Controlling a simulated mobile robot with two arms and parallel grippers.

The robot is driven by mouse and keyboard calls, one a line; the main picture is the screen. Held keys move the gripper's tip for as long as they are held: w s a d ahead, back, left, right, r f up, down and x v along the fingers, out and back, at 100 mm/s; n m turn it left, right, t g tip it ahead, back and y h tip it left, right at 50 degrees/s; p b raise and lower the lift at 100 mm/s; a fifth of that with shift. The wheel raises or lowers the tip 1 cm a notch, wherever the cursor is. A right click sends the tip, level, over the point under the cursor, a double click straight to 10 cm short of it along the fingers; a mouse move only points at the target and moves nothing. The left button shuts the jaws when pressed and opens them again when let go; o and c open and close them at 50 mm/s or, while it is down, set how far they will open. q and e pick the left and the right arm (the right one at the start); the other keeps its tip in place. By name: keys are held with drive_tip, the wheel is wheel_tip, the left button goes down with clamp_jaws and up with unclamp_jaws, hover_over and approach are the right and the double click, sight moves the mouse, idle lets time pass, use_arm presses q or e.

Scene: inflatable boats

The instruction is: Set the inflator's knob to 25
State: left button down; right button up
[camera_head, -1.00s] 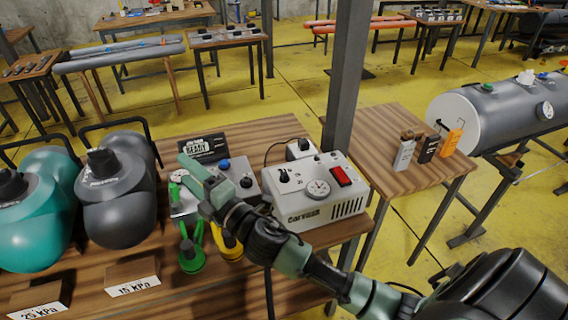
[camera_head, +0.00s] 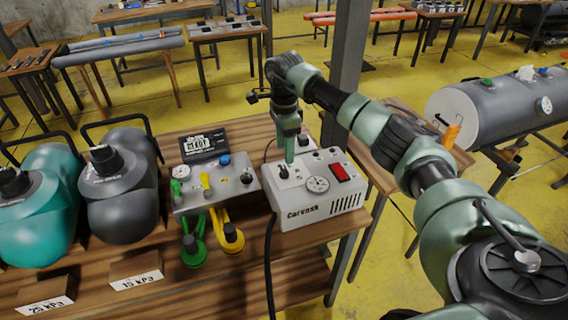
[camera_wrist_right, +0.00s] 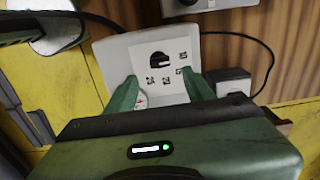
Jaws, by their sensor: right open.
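The inflator (camera_head: 308,205) is a white box lettered "Corvask" on the wooden table, with a round gauge (camera_head: 317,184) and a red switch (camera_head: 340,172) on top. Its black knob (camera_head: 283,172) sits at the top left. My right gripper (camera_head: 289,160) points down over the inflator, its tips close to the knob. In the right wrist view the knob (camera_wrist_right: 159,60) shows just beyond and between the two open green fingers (camera_wrist_right: 162,78). Small marks surround the knob, too blurred to read. I cannot tell whether the fingers touch it. My left gripper is out of view.
A grey control panel (camera_head: 235,183) with green and yellow hoses stands left of the inflator. A black cable (camera_head: 270,260) hangs in front.

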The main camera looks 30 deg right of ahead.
sight(284, 168)
wheel_tip(284, 168, down, 5)
drive_tip(key=shift+a+f+p, duration=0.1)
drive_tip(key=shift+f+p, duration=0.1)
drive_tip(key=shift+p, duration=0.6)
drive_tip(key=shift+f, duration=0.7)
clamp_jaws()
